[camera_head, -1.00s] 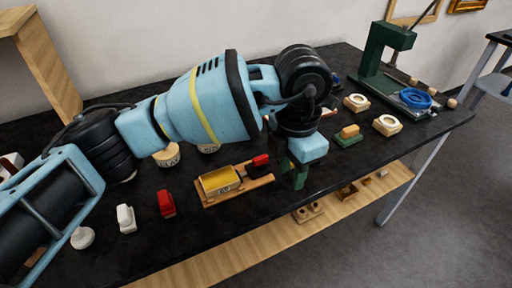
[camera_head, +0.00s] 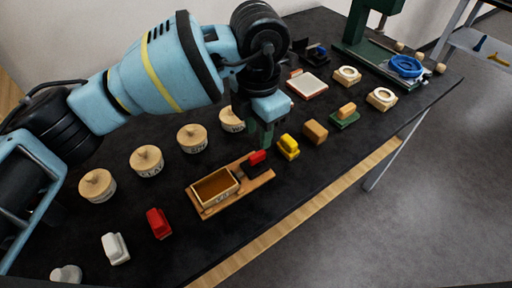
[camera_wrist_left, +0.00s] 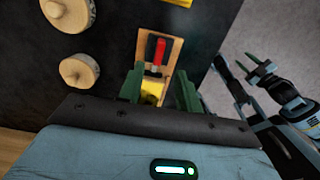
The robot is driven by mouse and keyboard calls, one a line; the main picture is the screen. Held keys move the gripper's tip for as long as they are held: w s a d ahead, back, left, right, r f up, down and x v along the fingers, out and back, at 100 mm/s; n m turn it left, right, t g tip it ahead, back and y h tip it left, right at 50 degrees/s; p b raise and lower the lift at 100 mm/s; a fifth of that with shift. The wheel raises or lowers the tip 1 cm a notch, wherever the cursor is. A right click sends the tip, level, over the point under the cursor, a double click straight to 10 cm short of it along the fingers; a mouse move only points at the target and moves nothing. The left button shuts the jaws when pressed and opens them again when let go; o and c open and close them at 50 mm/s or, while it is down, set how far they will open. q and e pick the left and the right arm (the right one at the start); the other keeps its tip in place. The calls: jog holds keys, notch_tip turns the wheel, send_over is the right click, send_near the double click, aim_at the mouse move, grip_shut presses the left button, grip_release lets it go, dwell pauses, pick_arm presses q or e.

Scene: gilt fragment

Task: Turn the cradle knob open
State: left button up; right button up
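The cradle is a flat wooden base (camera_head: 208,208) carrying an open-topped, labelled wooden box (camera_head: 222,193) and a red knob (camera_head: 257,158) on a dark mount at its right end. In the left wrist view the red knob (camera_wrist_left: 158,50) lies beyond and between my fingertips. My left gripper (camera_head: 264,134) has green fingers and hangs just behind the knob in the head view. In the left wrist view the left gripper (camera_wrist_left: 160,82) is open and empty. My right gripper (camera_wrist_left: 259,70) shows at the right of that view, fingers apart, clear of the table.
Several round wooden-lidded pots (camera_head: 146,161) stand behind the cradle. A red block (camera_head: 159,223) and a white block (camera_head: 115,248) lie left of it. A yellow block (camera_head: 288,147) and a tan block (camera_head: 315,132) lie right. A green press (camera_head: 375,50) stands at the far right.

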aim_at(257, 154)
pick_arm(q)
jog(key=shift+f, duration=3.55)
jog(key=shift+w, duration=0.1)
grip_shut()
